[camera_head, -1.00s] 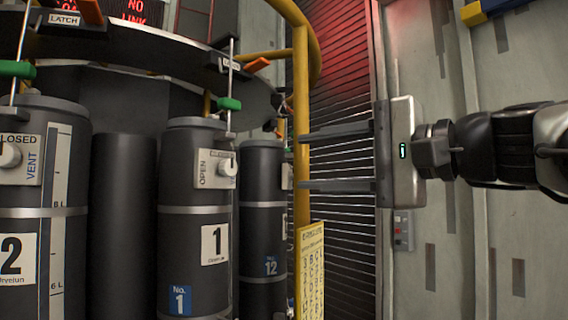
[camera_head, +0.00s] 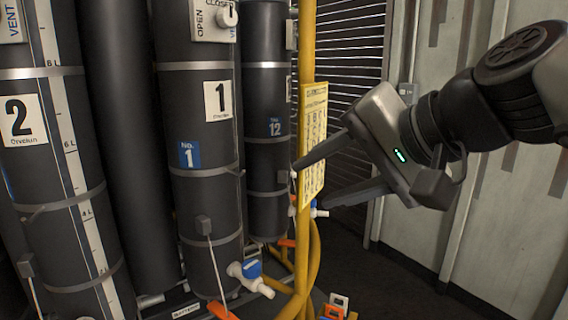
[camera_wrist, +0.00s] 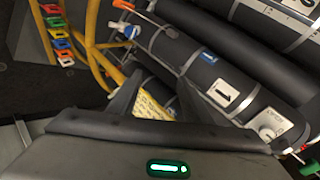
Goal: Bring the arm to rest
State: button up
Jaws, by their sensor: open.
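My gripper (camera_head: 308,183) is open in the head view, its two fingers pointing left and apart.
Dark cylinders stand at left: number 2 (camera_head: 55,110), number 1 (camera_head: 200,125) and number 12 (camera_head: 266,90). A white valve with a blue knob (camera_head: 250,270) juts out low on number 1. Several coloured tags (camera_wrist: 55,30) hang at upper left in the wrist view. A pale wall (camera_head: 480,230) stands at right.

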jog(key=s+d+f+n+g+h, duration=0.1)
jog(key=s+d+f+n+h, duration=0.1)
jog(key=f, duration=0.7)
jog(key=s+d+f+n+g+h+p, duration=0.1)
jog(key=s+d+f+n+h, duration=0.2)
jog(key=f, duration=0.7)
jog(key=s+d+h, duration=0.2)
jog(key=s+d, duration=0.1)
jog(key=s, duration=0.1)
jog(key=shift+s+d+f+g+h, duration=0.2)
jog(key=shift+d+g+h, duration=0.1)
jog(key=shift+g, duration=0.1)
jog(key=r+p, duration=0.5)
jog(key=r, duration=0.1)
jog(key=r+p, duration=0.6)
jog(key=shift+w+a, duration=0.15)
jog(key=shift+w, duration=0.05)
jog(key=shift+c, duration=0.3)
